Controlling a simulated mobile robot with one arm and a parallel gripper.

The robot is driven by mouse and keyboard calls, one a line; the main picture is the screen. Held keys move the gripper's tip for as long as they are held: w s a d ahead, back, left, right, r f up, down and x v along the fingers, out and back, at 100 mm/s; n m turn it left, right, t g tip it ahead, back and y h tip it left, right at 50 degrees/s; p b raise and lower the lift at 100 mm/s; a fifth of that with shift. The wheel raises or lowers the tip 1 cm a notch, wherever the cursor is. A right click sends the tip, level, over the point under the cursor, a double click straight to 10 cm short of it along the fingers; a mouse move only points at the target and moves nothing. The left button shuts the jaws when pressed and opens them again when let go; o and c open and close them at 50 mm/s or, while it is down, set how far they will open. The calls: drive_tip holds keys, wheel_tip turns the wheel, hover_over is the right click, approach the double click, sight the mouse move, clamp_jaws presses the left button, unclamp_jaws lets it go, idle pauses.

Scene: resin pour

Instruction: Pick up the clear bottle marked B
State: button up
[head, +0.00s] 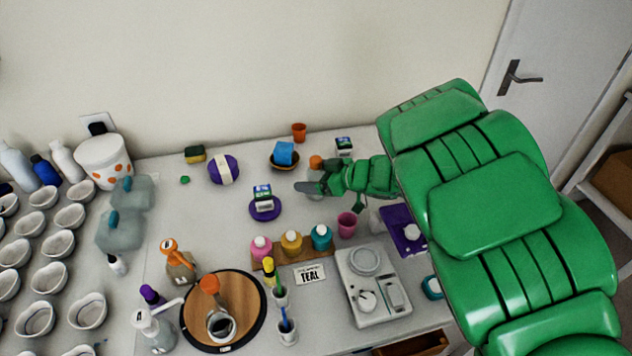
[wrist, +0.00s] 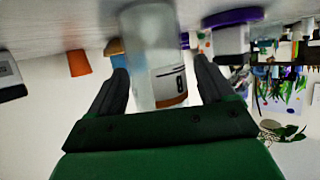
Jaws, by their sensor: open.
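A clear bottle (wrist: 150,40) with a white and brown label fills the middle of the wrist view, which looks upside down. The label carries a dark mark that reads like a B or an 8. My gripper (wrist: 162,78) is open, with one dark finger on each side of the bottle. I cannot tell whether either finger touches it. In the head view my gripper (head: 312,187) is low over the back middle of the table. The bottle's body is largely hidden there by my green hand; an orange cap (head: 316,162) shows just behind it.
An orange cup (head: 299,132), a blue sponge (head: 284,152) in a dark dish and a small box (head: 344,146) stand behind my gripper. A purple disc (head: 265,212) bearing a box lies to the left. A pink cup (head: 346,224) and capped bottles (head: 291,243) are in front.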

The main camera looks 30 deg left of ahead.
sight(318, 166)
drive_tip(key=shift+a+f, duration=0.1)
drive_tip(key=shift+a, duration=0.15)
drive_tip(key=shift+c, duration=0.5)
drive_tip(key=c, duration=1.2)
drive_tip(key=shift+r, duration=0.45)
drive_tip(key=r, duration=0.3)
drive_tip(key=shift+s+d, duration=0.15)
drive_tip(key=shift+s, duration=0.05)
drive_tip(key=s+d+r, duration=0.9)
drive_tip(key=shift+s+d+r, duration=0.1)
drive_tip(key=shift+s+d, duration=0.15)
